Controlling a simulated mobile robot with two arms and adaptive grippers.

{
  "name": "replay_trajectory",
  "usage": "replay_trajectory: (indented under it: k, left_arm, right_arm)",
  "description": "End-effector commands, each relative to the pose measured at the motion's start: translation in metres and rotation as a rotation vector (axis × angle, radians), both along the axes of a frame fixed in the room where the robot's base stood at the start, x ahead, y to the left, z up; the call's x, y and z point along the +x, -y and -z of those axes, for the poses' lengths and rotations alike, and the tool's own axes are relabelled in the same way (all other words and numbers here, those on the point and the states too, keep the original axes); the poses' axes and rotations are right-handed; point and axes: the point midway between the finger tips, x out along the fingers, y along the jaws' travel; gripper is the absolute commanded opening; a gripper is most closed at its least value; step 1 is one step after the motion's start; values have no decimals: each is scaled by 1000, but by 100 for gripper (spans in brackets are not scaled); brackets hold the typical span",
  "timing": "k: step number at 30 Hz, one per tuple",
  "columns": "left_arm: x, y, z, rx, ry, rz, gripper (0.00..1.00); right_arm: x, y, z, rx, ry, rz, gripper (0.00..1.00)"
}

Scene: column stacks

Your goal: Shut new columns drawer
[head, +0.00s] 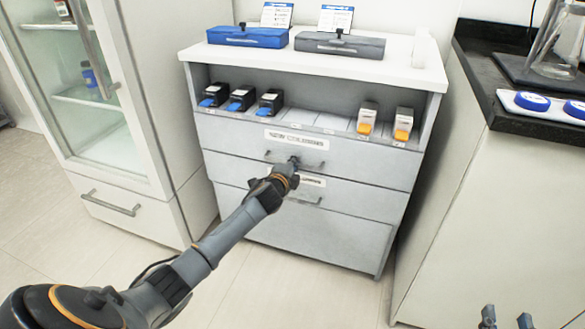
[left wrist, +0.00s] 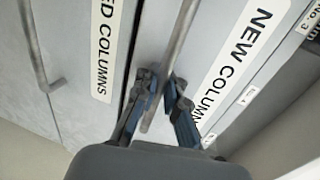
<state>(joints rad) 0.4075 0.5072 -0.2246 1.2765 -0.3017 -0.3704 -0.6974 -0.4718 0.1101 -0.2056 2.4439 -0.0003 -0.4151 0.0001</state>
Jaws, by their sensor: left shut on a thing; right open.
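The new columns drawer (head: 362,166) is the upper drawer of the grey cabinet in the head view. Its front looks flush or nearly so; I cannot tell whether a small gap is left. Its label (left wrist: 236,66) reads NEW COLUMNS in the left wrist view. My left gripper (head: 291,163) is at this drawer's bar handle (head: 314,167). In the left wrist view my left gripper's fingers (left wrist: 158,108) are on both sides of the handle (left wrist: 178,40), shut on it. My right gripper (head: 507,319) is open and empty at the bottom right edge, away from the cabinet.
Below is the used columns drawer (head: 330,222), flush-looking. The open shelf above holds black-and-blue columns (head: 241,98) and orange-and-white columns (head: 403,124). A blue box (head: 247,37) and a grey box (head: 340,45) stand on top. A glass-door cabinet (head: 83,75) is left, a dark counter (head: 490,75) right.

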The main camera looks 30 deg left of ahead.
Motion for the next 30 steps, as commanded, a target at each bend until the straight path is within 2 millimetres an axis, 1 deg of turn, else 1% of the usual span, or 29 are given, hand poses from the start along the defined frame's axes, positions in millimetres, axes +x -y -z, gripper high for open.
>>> replay_trajectory:
  k: [2,10,11,12,23,26,30]
  left_arm:
    - [3,-1,1,0,-2,0,0]
    - [3,-1,1,0,-2,0,0]
    - [3,-1,1,0,-2,0,13]
    - [2,-1,1,0,-2,0,20]
    - [0,0,1,-1,-3,0,20]
    - [-7,1,1,-1,-4,0,20]
    - [-27,7,-3,0,-4,2,20]
  right_arm:
    - [1,0,0,0,0,1,42]
    - [1,0,0,0,0,1,42]
    - [1,0,0,0,0,1,42]
    - [1,0,0,0,0,1,42]
    - [-1,1,3,-3,-5,1,42]
    - [0,1,2,-3,-4,1,42]
    - [0,1,1,-2,-4,1,42]
